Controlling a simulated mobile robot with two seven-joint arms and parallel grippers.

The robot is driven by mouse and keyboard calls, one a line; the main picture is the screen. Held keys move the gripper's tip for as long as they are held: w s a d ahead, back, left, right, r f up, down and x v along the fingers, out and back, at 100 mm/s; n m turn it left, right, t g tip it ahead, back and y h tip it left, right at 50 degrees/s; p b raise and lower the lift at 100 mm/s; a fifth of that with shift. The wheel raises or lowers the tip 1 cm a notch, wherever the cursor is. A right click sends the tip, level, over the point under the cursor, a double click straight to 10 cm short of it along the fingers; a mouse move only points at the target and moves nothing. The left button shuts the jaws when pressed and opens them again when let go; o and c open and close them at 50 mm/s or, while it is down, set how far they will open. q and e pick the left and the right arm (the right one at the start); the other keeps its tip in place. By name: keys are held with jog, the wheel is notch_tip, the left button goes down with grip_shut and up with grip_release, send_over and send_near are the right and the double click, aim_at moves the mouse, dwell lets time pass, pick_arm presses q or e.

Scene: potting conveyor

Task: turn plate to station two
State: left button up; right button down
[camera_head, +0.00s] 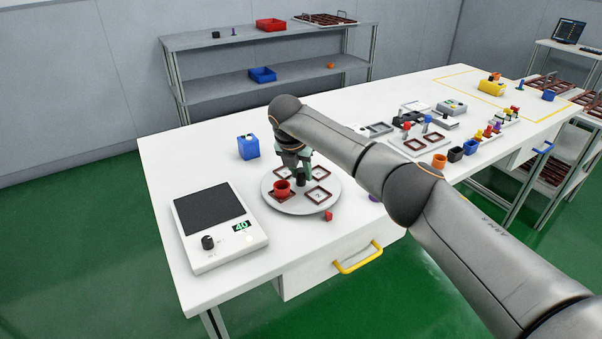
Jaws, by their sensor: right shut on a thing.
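The round grey plate (305,208) lies on the white table near its front left part. It bears several brown square frames. A red pot (282,187) stands in the frame at the plate's left. The front-right frame (319,196) looks empty apart from a small mark. A dark knob (302,180) stands at the plate's middle. My right gripper (302,171) points down over the middle and is shut on this knob; the fingertips are small and partly hidden by the arm. My left gripper is not in view.
A scale-like device (219,228) showing 40 stands left of the plate, and a blue box (248,147) behind it. Coloured pots (455,154) and trays stand to the right, beyond my arm.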

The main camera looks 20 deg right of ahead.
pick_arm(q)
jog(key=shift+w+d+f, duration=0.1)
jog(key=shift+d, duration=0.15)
pick_arm(e)
jog(key=shift+w+r+m, duration=0.1)
jog(key=shift+m, duration=0.5)
pick_arm(q)
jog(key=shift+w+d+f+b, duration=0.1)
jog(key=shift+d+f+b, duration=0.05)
jog(key=shift+b, duration=0.3)
pick_arm(e)
jog(key=shift+d+m+h, duration=0.1)
jog(key=shift+m+h, duration=0.3)
jog(key=shift+m, duration=0.1)
jog(key=c, duration=0.6)
grip_release()
jog(key=v, duration=1.2)
jog(key=shift+w+r, duration=0.15)
jog(key=shift+r, duration=0.15)
